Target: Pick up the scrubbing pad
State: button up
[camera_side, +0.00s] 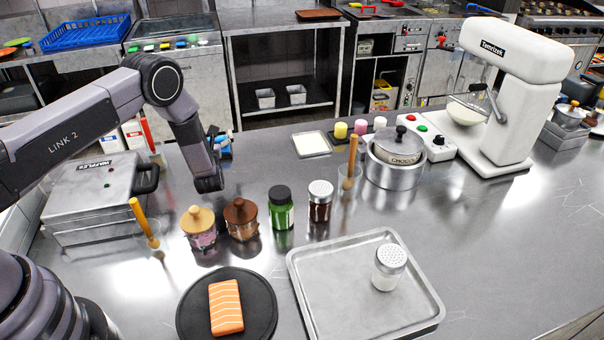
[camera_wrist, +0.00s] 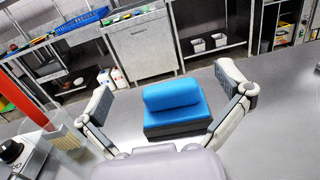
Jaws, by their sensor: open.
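The scrubbing pad (camera_wrist: 176,108) has a blue rounded top on a dark base. In the wrist view it sits on the steel counter, straight ahead between the fingers of my gripper (camera_wrist: 168,92). The fingers are spread wide, with a gap on each side of the pad. In the side view the pad (camera_side: 223,143) shows only as a bit of blue beside my gripper (camera_side: 215,138); my wrist hides much of the fingers there.
The waffle maker (camera_side: 95,195) stands to the left. Spice jars, including a green one (camera_side: 281,208), stand in front. A white square dish (camera_side: 311,144) lies to the right. A steel tray (camera_side: 330,300) and black plate (camera_side: 190,313) are nearer the camera.

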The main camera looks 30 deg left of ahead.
notch_tip(320, 180, down, 4)
jog(key=shift+f, duration=0.55)
jog(key=x, duration=0.5)
jog(key=shift+r, duration=0.15)
jog(key=c, duration=1.1)
